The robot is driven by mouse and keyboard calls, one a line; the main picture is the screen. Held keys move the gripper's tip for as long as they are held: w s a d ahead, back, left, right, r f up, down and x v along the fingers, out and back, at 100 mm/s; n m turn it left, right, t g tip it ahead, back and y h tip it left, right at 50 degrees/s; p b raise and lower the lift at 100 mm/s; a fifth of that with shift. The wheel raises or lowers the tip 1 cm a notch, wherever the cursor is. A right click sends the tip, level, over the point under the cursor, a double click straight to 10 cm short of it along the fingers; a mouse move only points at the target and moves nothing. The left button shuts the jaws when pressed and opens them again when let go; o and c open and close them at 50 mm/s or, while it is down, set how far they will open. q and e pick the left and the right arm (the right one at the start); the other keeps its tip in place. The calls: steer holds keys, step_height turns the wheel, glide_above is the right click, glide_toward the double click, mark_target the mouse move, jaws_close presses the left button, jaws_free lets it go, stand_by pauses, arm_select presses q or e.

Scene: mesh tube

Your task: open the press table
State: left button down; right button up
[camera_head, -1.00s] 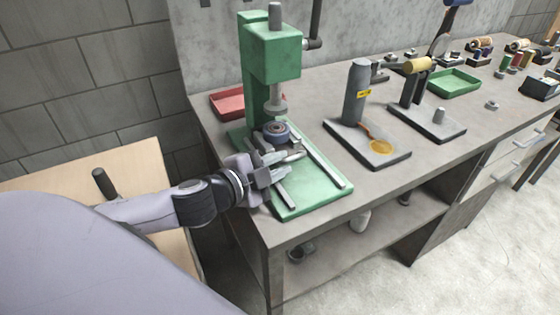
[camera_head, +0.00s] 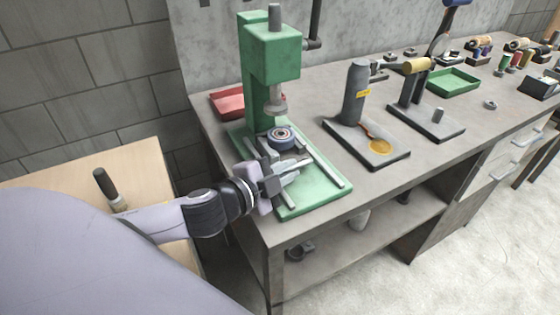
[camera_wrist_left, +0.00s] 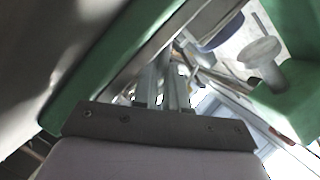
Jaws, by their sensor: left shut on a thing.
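The green press (camera_head: 270,60) stands at the left end of the workbench, with its grey ram (camera_head: 276,100) raised above its base. The grey press table (camera_head: 264,150) lies on the green base (camera_head: 318,190) between two light rails. A dark round part with pale rings (camera_head: 281,137) sits on it, in front of the ram and clear of it. My left gripper (camera_head: 288,178) is shut at the front of the press table, and its fingers hide the spot they grip. In the left wrist view, the fingers (camera_wrist_left: 165,85) point in toward the press between green surfaces. My right gripper is out of view.
A red tray (camera_head: 228,101) lies behind the press. The floor before the bench is free.

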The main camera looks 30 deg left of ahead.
arm_select(q)
steer(key=s+d, duration=0.1)
steer(key=d, duration=0.1)
steer(key=s+d, duration=0.2)
steer(key=d, duration=0.1)
steer(key=s+d+p, duration=0.1)
steer(key=d, duration=0.1)
steer(key=shift+s+d, duration=0.25)
steer(key=c, duration=1.4)
jaws_free()
steer(key=shift+c, duration=0.2)
steer(key=v, duration=0.5)
steer(key=shift+s+a+f+b, duration=0.1)
steer(key=shift+s+b, duration=0.1)
steer(key=shift+b, duration=0.2)
steer(key=shift+v, duration=0.9)
